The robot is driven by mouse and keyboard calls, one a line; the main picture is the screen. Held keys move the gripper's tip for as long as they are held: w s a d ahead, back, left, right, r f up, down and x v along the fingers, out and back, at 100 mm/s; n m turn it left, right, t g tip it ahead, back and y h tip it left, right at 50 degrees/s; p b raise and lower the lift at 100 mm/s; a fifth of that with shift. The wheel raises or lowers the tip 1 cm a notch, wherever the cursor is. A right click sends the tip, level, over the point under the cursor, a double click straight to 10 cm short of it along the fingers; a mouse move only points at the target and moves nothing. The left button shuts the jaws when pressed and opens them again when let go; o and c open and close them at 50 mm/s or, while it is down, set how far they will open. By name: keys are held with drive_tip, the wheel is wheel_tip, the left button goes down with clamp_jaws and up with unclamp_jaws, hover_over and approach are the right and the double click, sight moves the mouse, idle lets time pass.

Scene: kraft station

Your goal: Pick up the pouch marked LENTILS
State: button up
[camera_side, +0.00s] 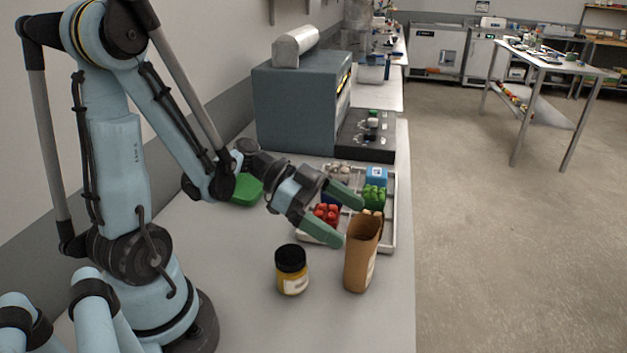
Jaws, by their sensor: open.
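A brown kraft pouch (360,256) stands upright near the right edge of the work table. A pale label shows at its right side, but I cannot read its marking from here. My gripper (352,220) has green fingers spread apart and is open and empty. It is above the table just behind the pouch's top, with the near fingertip close to the pouch's upper left side. I cannot tell whether that fingertip touches the pouch.
A jar with a black lid (292,270) stands left of the pouch. Behind is a light tray (387,247) with red, green and blue items. A green object (247,189) lies left of the tray. A grey machine (297,105) stands farther back. The table front is clear.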

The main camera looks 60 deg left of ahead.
sight(364, 226)
drive_tip(key=shift+w+x, duration=0.25)
drive_tip(key=shift+x, duration=2.1)
drive_tip(key=shift+a+r, duration=0.1)
drive_tip(key=c, duration=1.3)
drive_tip(key=shift+o, duration=0.2)
drive_tip(key=shift+r, duration=0.15)
